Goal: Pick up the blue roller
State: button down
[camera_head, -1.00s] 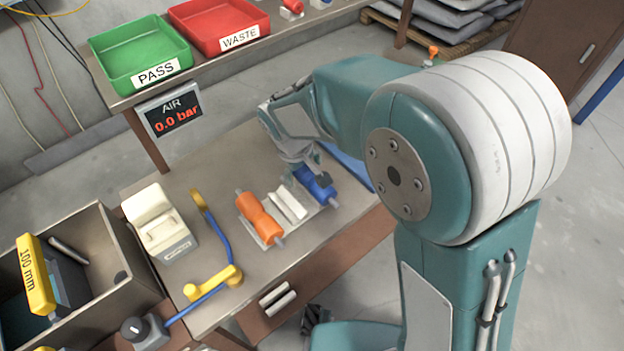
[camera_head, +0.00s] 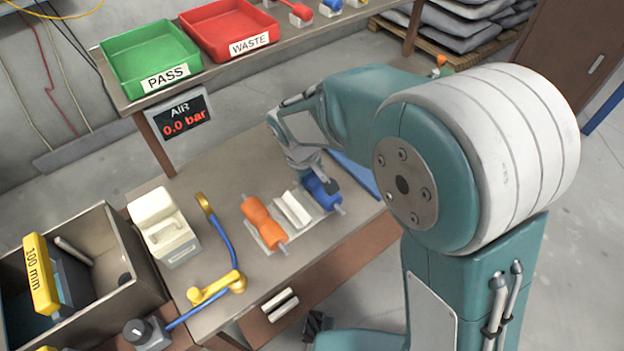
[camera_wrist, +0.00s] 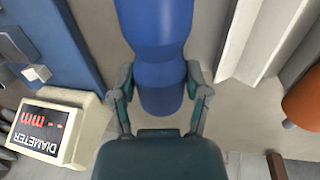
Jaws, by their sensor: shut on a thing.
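The blue roller (camera_head: 322,192) lies at the right end of the bench, beside a white ridged block. My gripper (camera_head: 325,184) is over it, partly hiding it. In the wrist view the blue roller (camera_wrist: 161,75) runs up the middle of the picture, narrower at its waist. My gripper (camera_wrist: 163,84) has one finger on each side of it, shut on it near its lower end. I cannot tell whether the roller is clear of its support.
The orange roller (camera_head: 263,222) and the white ridged block (camera_head: 293,210) stand close left of the blue roller. A blue and yellow crank-like part (camera_head: 222,285) lies further left. Green (camera_head: 150,62) and red (camera_head: 228,28) trays sit on the shelf behind.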

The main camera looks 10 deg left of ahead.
notch_tip(320, 180, up, 3)
jog(key=shift+f, duration=0.2)
jog(key=s+a+r, duration=0.2)
jog(key=s+r, duration=0.8)
jog(key=s, duration=0.4)
jog(key=shift+a, duration=0.15)
